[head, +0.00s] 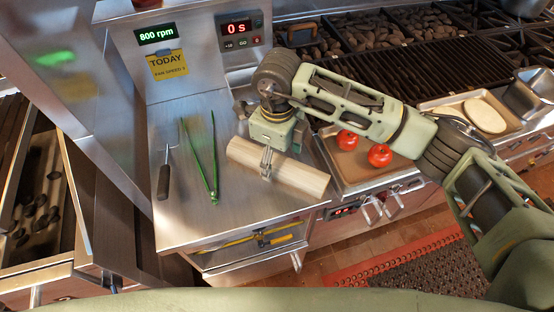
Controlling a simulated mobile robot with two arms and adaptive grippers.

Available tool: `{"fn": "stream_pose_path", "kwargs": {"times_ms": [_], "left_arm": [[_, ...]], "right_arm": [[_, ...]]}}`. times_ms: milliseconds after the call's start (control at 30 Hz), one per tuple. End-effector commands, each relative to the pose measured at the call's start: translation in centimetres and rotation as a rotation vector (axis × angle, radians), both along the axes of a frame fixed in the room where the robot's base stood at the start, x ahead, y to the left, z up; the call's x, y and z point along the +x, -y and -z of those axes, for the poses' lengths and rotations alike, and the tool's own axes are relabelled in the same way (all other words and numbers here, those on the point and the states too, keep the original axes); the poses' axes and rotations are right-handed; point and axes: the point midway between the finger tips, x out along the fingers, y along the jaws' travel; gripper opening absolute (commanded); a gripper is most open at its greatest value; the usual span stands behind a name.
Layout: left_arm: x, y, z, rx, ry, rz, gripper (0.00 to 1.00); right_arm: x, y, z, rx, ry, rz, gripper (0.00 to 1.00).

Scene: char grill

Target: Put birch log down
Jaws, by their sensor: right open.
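A pale birch log (300,178) lies on its side on the steel counter (215,240), near the counter's front right part. My right gripper (267,163) is over the log's middle, with its fingers pointing down at the log. The gripper is open; the near finger shows against the log's side and the far finger is hidden. I cannot tell whether the fingers touch the log. My left gripper is not in view.
Green tongs (213,165) and a dark-handled tool (163,180) lie left of the log. A tray (345,170) with two tomatoes (379,155) is to the right. A control panel (238,28) stands behind. Charcoal grills (390,60) are at the back.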

Motion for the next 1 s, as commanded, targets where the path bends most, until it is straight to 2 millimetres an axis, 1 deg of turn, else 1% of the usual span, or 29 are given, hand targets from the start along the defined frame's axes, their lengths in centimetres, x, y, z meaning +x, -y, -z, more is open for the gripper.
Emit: {"fn": "stream_pose_path", "kwargs": {"times_ms": [33, 100, 167, 300, 400, 467, 567, 833, 1000], "left_arm": [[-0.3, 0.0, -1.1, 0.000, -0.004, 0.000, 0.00], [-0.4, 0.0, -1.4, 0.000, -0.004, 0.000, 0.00], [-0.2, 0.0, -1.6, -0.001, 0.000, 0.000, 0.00], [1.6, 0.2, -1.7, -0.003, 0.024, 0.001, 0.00], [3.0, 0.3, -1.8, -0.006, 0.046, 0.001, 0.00], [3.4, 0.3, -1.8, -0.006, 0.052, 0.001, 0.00], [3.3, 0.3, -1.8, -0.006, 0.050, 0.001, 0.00], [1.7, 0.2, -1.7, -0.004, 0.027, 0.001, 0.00], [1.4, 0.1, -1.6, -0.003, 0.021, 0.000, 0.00]], "right_arm": [[-0.2, 0.0, 0.4, -0.001, -0.006, 0.001, 0.70], [-0.2, 0.0, 1.6, -0.001, -0.005, 0.001, 0.70], [-0.1, 0.0, 2.3, 0.000, -0.003, 0.002, 0.70], [-0.1, -0.1, 3.1, 0.001, 0.000, -0.001, 0.70], [-0.1, -0.1, 3.1, 0.002, 0.000, -0.001, 0.70], [-0.1, -0.1, 3.1, 0.002, 0.000, -0.001, 0.70], [-0.1, -0.1, 3.1, 0.002, 0.000, -0.001, 0.63], [-0.1, -0.1, 3.1, 0.002, 0.000, -0.001, 0.40], [-0.1, -0.1, 3.1, 0.002, 0.000, -0.001, 0.25]]}}
